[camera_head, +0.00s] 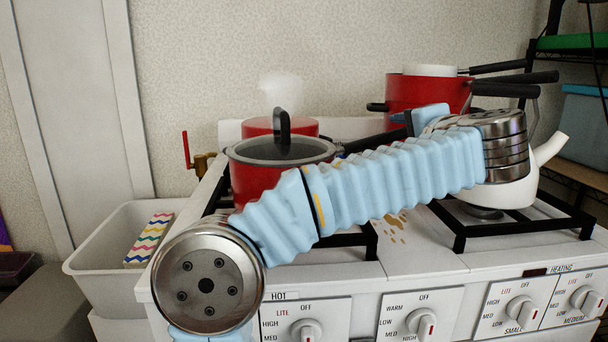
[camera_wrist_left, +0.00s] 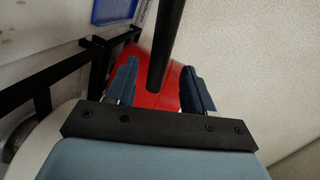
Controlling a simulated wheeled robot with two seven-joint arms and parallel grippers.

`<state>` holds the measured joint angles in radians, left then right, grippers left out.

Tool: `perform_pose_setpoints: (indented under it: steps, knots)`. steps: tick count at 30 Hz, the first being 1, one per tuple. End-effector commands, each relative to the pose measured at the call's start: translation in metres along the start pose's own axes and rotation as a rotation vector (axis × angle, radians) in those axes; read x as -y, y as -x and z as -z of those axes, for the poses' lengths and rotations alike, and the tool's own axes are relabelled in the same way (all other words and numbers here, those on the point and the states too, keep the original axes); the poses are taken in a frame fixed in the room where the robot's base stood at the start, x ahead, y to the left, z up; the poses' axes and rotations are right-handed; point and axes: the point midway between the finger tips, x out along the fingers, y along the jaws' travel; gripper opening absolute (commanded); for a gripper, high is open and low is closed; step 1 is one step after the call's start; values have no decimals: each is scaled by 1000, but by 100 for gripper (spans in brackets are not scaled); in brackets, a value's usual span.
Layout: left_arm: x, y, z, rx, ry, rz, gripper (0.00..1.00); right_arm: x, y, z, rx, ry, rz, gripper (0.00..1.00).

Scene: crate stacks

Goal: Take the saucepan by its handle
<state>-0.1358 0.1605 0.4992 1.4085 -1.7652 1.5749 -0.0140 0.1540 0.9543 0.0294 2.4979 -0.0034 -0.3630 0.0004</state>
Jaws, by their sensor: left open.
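The red saucepan (camera_head: 258,180) with a glass lid stands on the left front of the stove. Its black handle (camera_head: 372,141) points right, toward my left gripper (camera_head: 412,122), which is partly hidden behind my arm. In the left wrist view my left gripper (camera_wrist_left: 160,88) is open. A dark handle (camera_wrist_left: 166,45) runs in from the top between its two blue fingers, with visible gaps on both sides. A red pot surface (camera_wrist_left: 162,95) shows beyond the fingers. My right gripper is in neither view.
Another red pot (camera_head: 258,126) stands behind the saucepan, with steam above. Red pans (camera_head: 425,92) with black handles stand at the back right. A white kettle (camera_head: 548,150) is partly hidden by my arm. A white bin (camera_head: 95,255) stands left of the stove.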

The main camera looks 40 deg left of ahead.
Motion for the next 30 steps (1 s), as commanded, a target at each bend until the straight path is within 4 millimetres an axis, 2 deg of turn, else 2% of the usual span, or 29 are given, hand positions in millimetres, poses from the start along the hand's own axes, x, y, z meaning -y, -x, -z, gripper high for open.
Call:
perform_pose_setpoints:
  steps: [9, 17, 20, 27, 28, 30]
  knots:
    - [-2, -46, -1, 3, 1, 0, 53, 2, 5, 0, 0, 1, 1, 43]
    - [-2, -50, 0, 1, 1, 0, 53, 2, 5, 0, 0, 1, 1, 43]
    - [-2, -50, 0, 1, 1, 0, 40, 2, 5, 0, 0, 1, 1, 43]
    - [-3, -50, 0, 1, 0, 0, 4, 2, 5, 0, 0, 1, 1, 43]
    - [-3, -50, 0, 1, 0, 0, 0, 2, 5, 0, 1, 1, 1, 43]
    - [-3, -50, 0, 1, 0, 0, 0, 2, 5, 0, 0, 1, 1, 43]
